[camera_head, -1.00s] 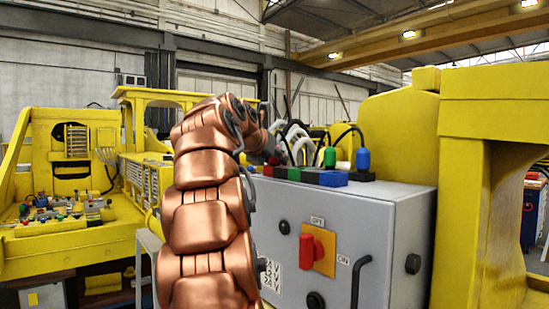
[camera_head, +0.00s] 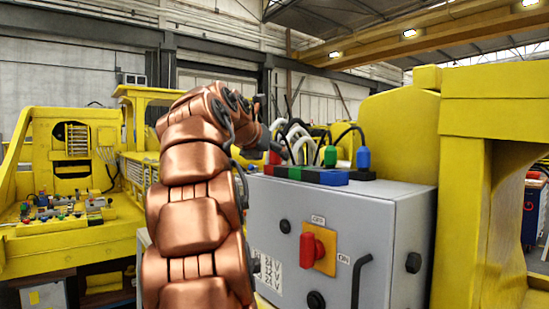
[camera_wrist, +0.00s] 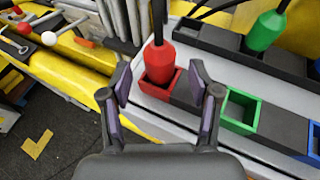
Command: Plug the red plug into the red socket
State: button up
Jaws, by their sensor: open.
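The red plug (camera_wrist: 159,58) stands roughly upright with its lower end in the red socket (camera_wrist: 152,90), in the middle of the wrist view. How deep it sits is hard to tell. A dark cable rises from its top. My gripper (camera_wrist: 160,72) is open, with one finger on each side of the plug and clear gaps to it. In the head view the red plug (camera_head: 274,157) shows small beside my gripper (camera_head: 260,140), above the red socket (camera_head: 268,170) at the grey box's back left.
A green socket (camera_wrist: 240,108) and a blue socket (camera_wrist: 314,140) continue the row to the right. A green plug (camera_wrist: 265,30) stands behind; a blue plug (camera_head: 363,159) shows in the head view. The grey box (camera_head: 330,225) has a red switch (camera_head: 311,248).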

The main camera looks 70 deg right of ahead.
jog(key=v, duration=0.9)
jog(key=shift+f, duration=0.1)
dwell(0.5)
jog(key=w+a+f+m+t+y, duration=0.1)
jog(key=w+a+f+m+y, duration=0.1)
jog(key=w+a+f, duration=0.45)
jog(key=w+a+f+m+t+y, duration=0.2)
jog(key=a+f, duration=0.1)
jog(key=f, duration=0.6)
jog(key=w+a+f+m+y, duration=0.2)
jog(key=a+f+m+y, duration=0.25)
jog(key=a+f, duration=0.95)
jog(key=s+a+f+m+g+y, duration=0.2)
jog(key=s+a+f+m, duration=0.2)
jog(key=s+a+f, duration=0.4)
jog(key=s+a+f+m+g+y, duration=0.2)
jog(key=s+a+f+m, duration=0.3)
jog(key=s+a+f, duration=0.4)
jog(key=a+f+y, duration=0.1)
jog(key=a+f, duration=0.4)
jog(key=f, duration=0.1)
jog(key=shift+s, duration=0.2)
